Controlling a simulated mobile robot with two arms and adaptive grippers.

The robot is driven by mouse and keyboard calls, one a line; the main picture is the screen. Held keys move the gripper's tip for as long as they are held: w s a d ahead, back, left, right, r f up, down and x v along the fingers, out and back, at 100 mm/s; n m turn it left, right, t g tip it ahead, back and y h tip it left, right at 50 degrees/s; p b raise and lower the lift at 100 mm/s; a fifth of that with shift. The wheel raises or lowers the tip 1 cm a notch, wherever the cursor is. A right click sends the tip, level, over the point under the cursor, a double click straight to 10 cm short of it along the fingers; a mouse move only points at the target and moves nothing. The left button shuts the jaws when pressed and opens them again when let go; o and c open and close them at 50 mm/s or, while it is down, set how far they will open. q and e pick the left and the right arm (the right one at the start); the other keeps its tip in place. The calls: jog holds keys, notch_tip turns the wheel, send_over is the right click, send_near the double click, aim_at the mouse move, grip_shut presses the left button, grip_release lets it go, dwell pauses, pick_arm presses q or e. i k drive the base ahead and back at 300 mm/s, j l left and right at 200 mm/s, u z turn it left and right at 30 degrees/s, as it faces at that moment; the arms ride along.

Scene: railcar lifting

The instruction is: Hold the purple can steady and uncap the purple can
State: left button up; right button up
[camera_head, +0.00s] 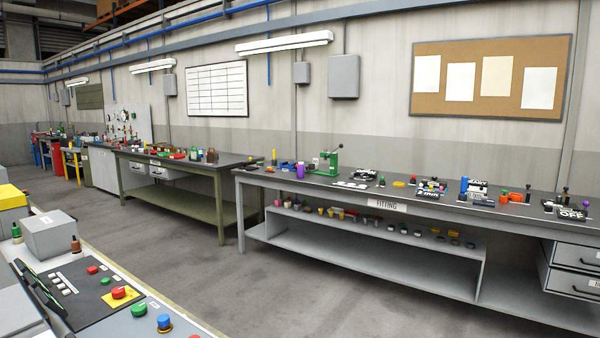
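A small purple cylinder (300,170), which looks like the purple can, stands upright on the dark top of the grey bench labelled FITTING (387,205). It is near the bench's left end, left of a green hand press (329,163). It is too small and far off to tell its cap from its body. No gripper touches it. Neither of my grippers is in view.
A control console (90,300) with red, green and blue buttons fills the lower left. An open grey floor (300,290) lies between it and the benches. An olive bench (200,165) stands left of the FITTING bench. Many small items crowd the bench tops.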

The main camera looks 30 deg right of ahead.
aim_at(300, 168)
jog(key=i+l+z, duration=0.3)
jog(key=l+z, duration=0.15)
jog(key=i+l+z, duration=0.65)
jog(key=i+z, duration=0.15)
jog(key=z, duration=0.15)
jog(key=i+z, duration=0.45)
jog(key=i+j+u, duration=0.1)
jog(key=i+u, duration=0.2)
jog(key=i, duration=0.25)
jog(key=i+u, duration=0.3)
jog(key=i, duration=0.25)
jog(key=i+l+u, duration=0.3)
jog(key=i, duration=0.25)
